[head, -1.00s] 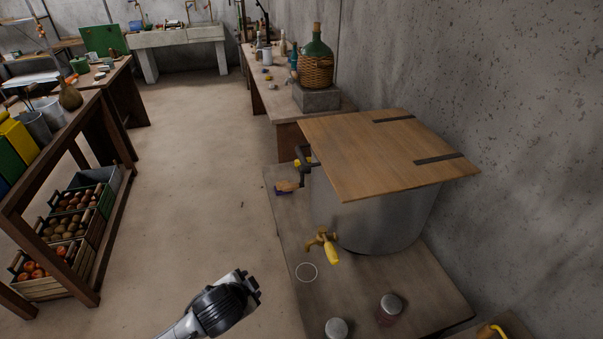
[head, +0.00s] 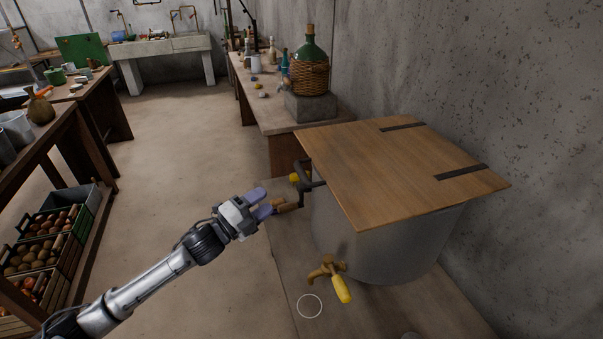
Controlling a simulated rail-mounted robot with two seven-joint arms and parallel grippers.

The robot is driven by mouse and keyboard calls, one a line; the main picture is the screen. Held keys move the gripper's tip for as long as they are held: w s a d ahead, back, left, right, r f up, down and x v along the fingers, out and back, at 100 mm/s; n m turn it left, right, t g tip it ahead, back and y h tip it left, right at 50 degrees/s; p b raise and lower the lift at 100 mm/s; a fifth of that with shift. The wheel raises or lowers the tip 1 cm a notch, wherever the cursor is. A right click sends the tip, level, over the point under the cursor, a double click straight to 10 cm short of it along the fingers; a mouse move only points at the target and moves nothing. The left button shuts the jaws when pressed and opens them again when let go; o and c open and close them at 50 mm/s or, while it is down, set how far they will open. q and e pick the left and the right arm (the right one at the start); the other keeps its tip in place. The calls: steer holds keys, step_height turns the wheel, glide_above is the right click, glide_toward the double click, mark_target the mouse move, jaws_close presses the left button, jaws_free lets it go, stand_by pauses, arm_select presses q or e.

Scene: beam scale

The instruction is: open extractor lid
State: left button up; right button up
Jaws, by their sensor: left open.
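The extractor (head: 395,250) is a round grey metal drum on a low table in the head view. Its square wooden lid (head: 390,165) lies flat over the top, with two dark hinge straps (head: 405,124) on the wall side. A dark crank with a yellow part (head: 296,178) sticks out at the drum's left, under the lid's edge. A brass tap with a yellow handle (head: 341,289) is at the front. My left gripper (head: 262,202) is open, left of the lid and near the crank, touching nothing that I can make out. My right gripper is out of view.
A concrete wall stands close behind the lid on the right. A bench (head: 262,118) with a wicker-covered green bottle (head: 312,68) is beyond the drum. Shelves with produce crates (head: 38,255) are at the left. The floor between is clear.

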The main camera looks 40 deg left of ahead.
mark_target(301, 173)
arm_select(q)
steer(key=x, duration=1.3)
steer(key=shift+w+r, duration=0.2)
steer(key=shift+w, duration=0.2)
steer(key=shift+c, duration=0.5)
jaws_close()
